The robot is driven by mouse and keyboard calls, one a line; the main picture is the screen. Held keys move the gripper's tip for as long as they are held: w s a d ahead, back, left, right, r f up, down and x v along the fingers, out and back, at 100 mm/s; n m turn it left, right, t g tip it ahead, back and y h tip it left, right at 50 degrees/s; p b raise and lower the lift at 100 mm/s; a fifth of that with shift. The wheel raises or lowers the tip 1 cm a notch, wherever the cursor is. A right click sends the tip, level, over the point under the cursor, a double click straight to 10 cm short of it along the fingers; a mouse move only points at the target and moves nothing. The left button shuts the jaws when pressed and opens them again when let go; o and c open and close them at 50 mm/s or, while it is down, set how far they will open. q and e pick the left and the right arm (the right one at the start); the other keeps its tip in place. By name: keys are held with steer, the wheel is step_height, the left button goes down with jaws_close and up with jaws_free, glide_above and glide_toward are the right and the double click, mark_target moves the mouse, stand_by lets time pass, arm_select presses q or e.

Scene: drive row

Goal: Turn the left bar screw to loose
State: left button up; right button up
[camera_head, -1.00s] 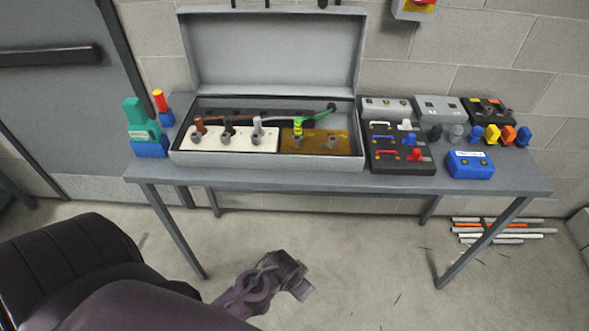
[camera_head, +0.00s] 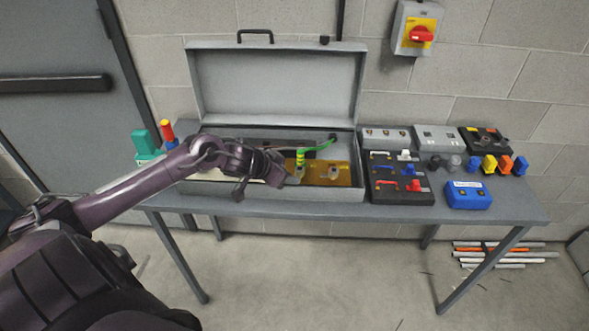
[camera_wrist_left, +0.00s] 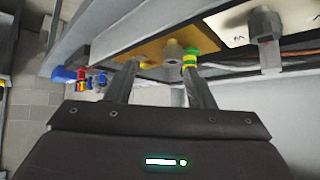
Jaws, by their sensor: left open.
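In the head view the brass bar (camera_head: 346,174) lies in the right part of the open grey case. Its left screw (camera_head: 299,172) stands by a green-and-yellow wire end (camera_head: 300,157). Its right screw (camera_head: 333,172) stands clear of my arm. My left gripper (camera_head: 264,183) is just left of the left screw, over the white plate. The left wrist view shows my open fingers (camera_wrist_left: 161,66) pointing toward the brass bar (camera_wrist_left: 130,47). My right gripper is out of view.
The raised case lid (camera_head: 275,85) stands behind. A black board with coloured handles (camera_head: 400,190) and a blue box (camera_head: 468,195) sit right of the case. My arm hides most of the white plate.

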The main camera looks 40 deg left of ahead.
mark_target(300, 171)
arm_select(q)
steer(key=shift+w+a+r+n, duration=0.1)
steer(key=shift+a+r+n, duration=0.05)
steer(key=shift+a+r, duration=0.35)
steer(key=shift+w+a+r+n, duration=0.15)
steer(key=shift+a+r, duration=0.1)
steer(key=shift+a, duration=0.35)
steer(key=shift+p+x, duration=0.4)
steer(key=shift+x, duration=3.4)
steer(key=shift+d, duration=0.1)
steer(key=c, duration=0.8)
